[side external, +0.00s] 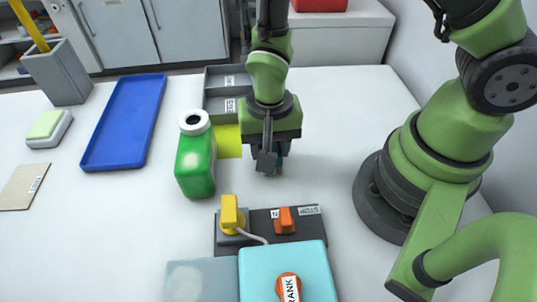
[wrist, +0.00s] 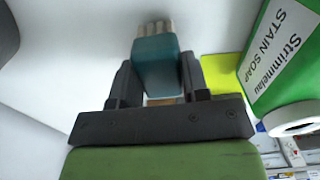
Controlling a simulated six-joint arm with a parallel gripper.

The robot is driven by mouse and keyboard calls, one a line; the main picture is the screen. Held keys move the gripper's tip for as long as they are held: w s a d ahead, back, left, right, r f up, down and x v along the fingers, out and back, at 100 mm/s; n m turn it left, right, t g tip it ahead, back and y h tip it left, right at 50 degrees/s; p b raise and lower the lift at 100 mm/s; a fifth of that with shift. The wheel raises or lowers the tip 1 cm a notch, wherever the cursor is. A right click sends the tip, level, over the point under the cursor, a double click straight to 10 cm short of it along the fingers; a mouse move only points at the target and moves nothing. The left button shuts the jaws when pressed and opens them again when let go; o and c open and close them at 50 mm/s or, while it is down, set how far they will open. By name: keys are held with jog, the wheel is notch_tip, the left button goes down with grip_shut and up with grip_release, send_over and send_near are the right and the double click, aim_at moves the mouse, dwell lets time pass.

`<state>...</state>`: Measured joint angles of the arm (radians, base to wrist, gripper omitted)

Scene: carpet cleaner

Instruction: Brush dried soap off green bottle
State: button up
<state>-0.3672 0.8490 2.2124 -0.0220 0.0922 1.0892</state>
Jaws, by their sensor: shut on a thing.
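The green bottle (side external: 197,172) with a white cap stands upright left of my gripper. A pale whitish patch shows on its front in the side view. In the wrist view the bottle (wrist: 285,65) is at the upper right, with a "STAIN SOAP" label. My gripper (side external: 268,163) points down, apart from the bottle, on its right. In the wrist view my gripper (wrist: 157,82) is shut on the teal block of a brush (wrist: 156,62). Its pale bristles point away from the gripper. In the side view the brush is mostly hidden by the fingers.
A yellow square (side external: 229,141) is just behind the bottle. A dark box with an orange knob (side external: 284,220) and a yellow plug (side external: 231,213) stands in front, near a turquoise box (side external: 312,268). A blue tray (side external: 125,121) lies left, a grey tray (side external: 216,92) behind. Table right of my gripper is clear.

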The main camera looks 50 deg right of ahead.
jog(key=shift+r, duration=2.45)
